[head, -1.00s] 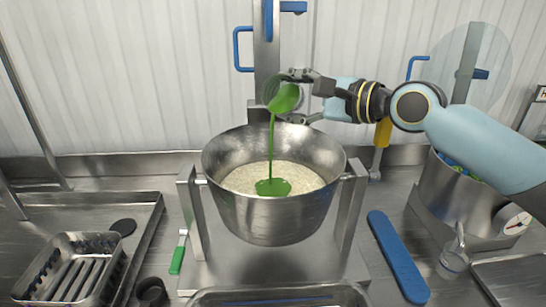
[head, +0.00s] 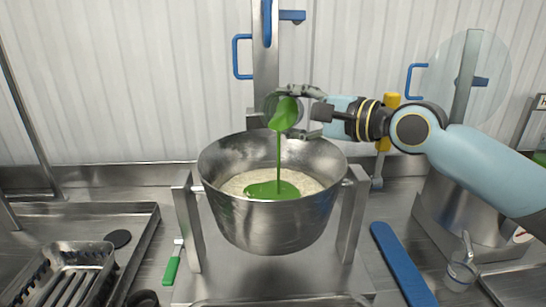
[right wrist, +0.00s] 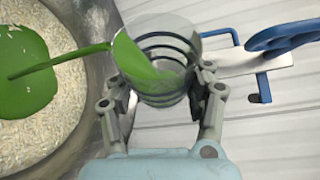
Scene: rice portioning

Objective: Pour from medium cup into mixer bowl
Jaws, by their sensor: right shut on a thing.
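The mixer bowl (head: 270,222) is a large steel bowl in a stand at the middle of the head view. It holds pale rice (right wrist: 62,110) with a green pool (head: 262,189) on top. My right gripper (head: 302,112) is above the bowl's back right rim, shut on the medium cup. The medium cup (right wrist: 163,92) is clear with dark rings and is tipped toward the bowl. Green liquid (head: 285,114) shows at its mouth and falls in a thin stream onto the rice. Some green liquid shows inside the cup in the right wrist view. My left gripper is not in view.
A blue flat tool (head: 402,264) lies right of the bowl stand. A green-handled tool (head: 172,268) lies left of it. A steel basket (head: 70,270) stands at lower left. A large steel pot (head: 455,205) and a small clear cup (head: 461,270) stand at right.

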